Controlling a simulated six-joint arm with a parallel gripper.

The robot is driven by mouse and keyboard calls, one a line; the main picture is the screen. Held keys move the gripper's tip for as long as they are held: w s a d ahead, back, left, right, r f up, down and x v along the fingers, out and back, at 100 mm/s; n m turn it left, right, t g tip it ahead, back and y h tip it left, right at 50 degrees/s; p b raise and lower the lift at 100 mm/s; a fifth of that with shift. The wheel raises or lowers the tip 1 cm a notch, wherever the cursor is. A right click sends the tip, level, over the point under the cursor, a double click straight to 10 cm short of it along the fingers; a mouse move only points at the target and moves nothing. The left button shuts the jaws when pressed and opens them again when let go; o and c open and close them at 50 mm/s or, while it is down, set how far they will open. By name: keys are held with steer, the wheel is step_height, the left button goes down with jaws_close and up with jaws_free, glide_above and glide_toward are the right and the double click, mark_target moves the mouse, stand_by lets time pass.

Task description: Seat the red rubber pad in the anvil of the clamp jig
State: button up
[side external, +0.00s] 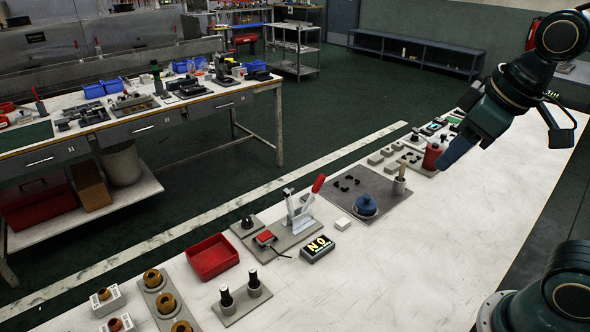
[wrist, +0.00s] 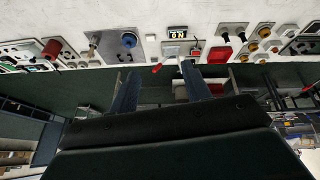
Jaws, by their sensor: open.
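The clamp jig (side external: 294,232) stands on the bench as a grey plate with an upright metal toggle clamp and a red-tipped lever (side external: 318,184). The red rubber pad (side external: 264,237) appears on a dark block at the plate's left end. Whether it lies flat or fully inside the anvil is too small to tell. In the wrist view the pad (wrist: 196,51) shows beside the jig, with the red lever (wrist: 157,68) nearby. My gripper (side external: 443,166) is open and empty, high above the bench, right of the jig; its two fingers (wrist: 158,68) spread in the wrist view.
A red tray (side external: 212,256) lies left of the jig. A black box with lit letters (side external: 317,249) and a white block (side external: 342,223) sit close on its right. A grey mat (side external: 352,185) holds a blue round knob (side external: 365,205). The bench's front right is clear.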

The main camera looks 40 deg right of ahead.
steer(key=shift+m+t, duration=0.3)
steer(key=shift+m, duration=0.6)
steer(key=s, duration=0.1)
steer(key=s+f, duration=0.1)
steer(key=s, duration=0.1)
steer(key=s+f, duration=0.1)
steer(key=shift+s+a+f, duration=0.25)
steer(key=shift+s+a, duration=0.05)
steer(key=shift+s, duration=0.1)
